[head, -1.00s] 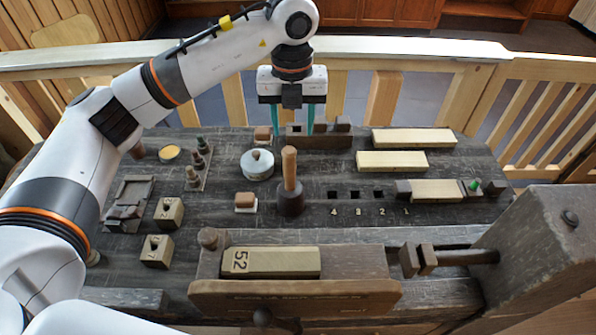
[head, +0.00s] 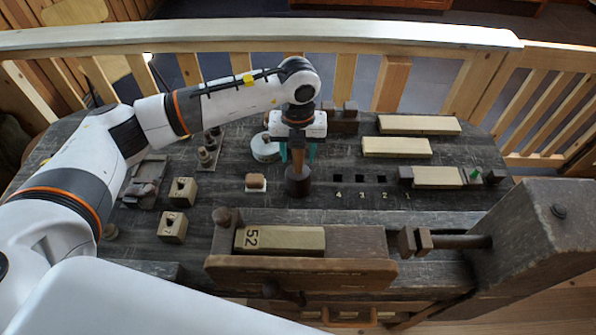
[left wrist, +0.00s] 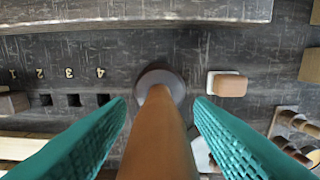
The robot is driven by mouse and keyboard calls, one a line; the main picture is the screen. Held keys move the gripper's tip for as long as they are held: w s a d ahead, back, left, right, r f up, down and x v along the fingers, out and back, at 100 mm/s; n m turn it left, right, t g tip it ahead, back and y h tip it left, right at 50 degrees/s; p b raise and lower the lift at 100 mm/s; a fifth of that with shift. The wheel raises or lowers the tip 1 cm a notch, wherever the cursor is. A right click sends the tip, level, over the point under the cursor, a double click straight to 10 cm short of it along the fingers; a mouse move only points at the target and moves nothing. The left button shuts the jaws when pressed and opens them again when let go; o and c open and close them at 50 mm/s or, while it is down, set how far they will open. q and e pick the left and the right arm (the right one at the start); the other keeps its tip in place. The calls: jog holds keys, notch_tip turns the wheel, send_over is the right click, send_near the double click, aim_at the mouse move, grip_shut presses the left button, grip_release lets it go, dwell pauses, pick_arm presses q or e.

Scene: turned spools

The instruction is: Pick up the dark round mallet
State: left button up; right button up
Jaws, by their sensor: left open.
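The dark round mallet (head: 298,184) stands head down on the workbench, its brown wooden handle pointing up. In the left wrist view its handle (left wrist: 160,135) rises toward the camera, and the dark head (left wrist: 160,78) rests on the bench. My left gripper (head: 297,155) is over the mallet from behind, with its teal fingers on either side of the handle. In the left wrist view the open fingers (left wrist: 160,112) show a gap on both sides of the handle. My right gripper is not in view.
A brown-topped block (head: 256,182) sits just left of the mallet. A white lidded pot (head: 265,148) is close behind left. The vise with block 52 (head: 290,240) lies in front. Square holes (head: 360,179) are at right. Pale bars (head: 397,147) lie back right.

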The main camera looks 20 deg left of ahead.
pick_arm(q)
grip_shut()
dwell(0.3)
notch_tip(320, 180, up, 9)
jog(key=b, duration=0.2)
jog(key=shift+b, duration=0.3)
jog(key=shift+r, duration=0.55)
jog(key=c, duration=0.8)
grip_release()
grip_shut()
